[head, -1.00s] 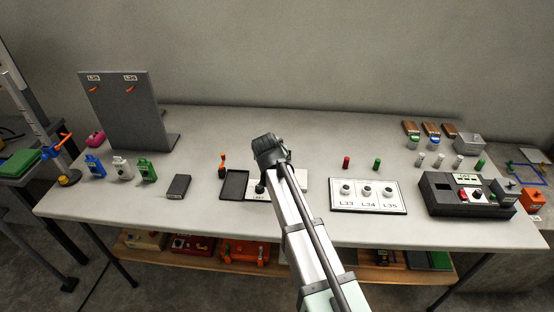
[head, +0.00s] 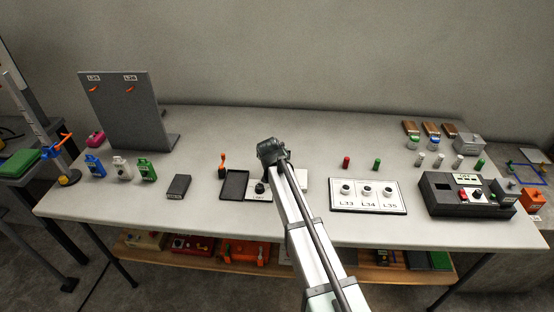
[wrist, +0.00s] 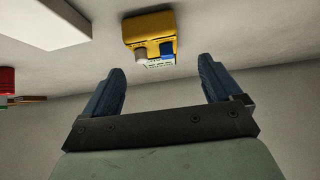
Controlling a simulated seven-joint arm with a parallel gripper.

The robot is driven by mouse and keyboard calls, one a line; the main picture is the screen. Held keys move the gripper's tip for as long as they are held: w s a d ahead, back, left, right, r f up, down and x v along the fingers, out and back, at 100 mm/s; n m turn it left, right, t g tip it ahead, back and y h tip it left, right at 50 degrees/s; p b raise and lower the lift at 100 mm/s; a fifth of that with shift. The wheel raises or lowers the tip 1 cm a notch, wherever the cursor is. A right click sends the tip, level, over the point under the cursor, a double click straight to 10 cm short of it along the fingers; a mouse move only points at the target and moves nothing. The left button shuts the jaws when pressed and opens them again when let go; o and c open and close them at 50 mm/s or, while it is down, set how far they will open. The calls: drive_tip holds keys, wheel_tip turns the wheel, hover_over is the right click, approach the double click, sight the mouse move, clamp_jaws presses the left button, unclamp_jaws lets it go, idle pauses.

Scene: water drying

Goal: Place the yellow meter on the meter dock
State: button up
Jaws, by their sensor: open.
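The yellow meter (wrist: 150,28) shows at the top centre of the wrist view, on the pale tabletop, with a grey part, a blue part and a white label on its near side. In the head view my arm hides it. My gripper (wrist: 161,66) is open and empty, its two dark blue fingers apart. The meter is beyond the fingertips, a little left of their middle, with a gap. In the head view my gripper's wrist end is over the middle of the table, its fingers hidden. Which fixture is the meter dock I cannot tell; a labelled white plate (head: 256,197) is partly hidden by my arm.
A black tray (head: 235,184) and an orange-handled item (head: 222,164) are left of my arm. A white panel with several knobs (head: 368,208) and a black device (head: 462,208) are right. A grey upright board (head: 122,115) stands back left.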

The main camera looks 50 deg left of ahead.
drive_tip(key=x, duration=0.5)
drive_tip(key=shift+w+d, duration=0.1)
drive_tip(key=shift+d, duration=0.1)
drive_tip(key=c, duration=1.4)
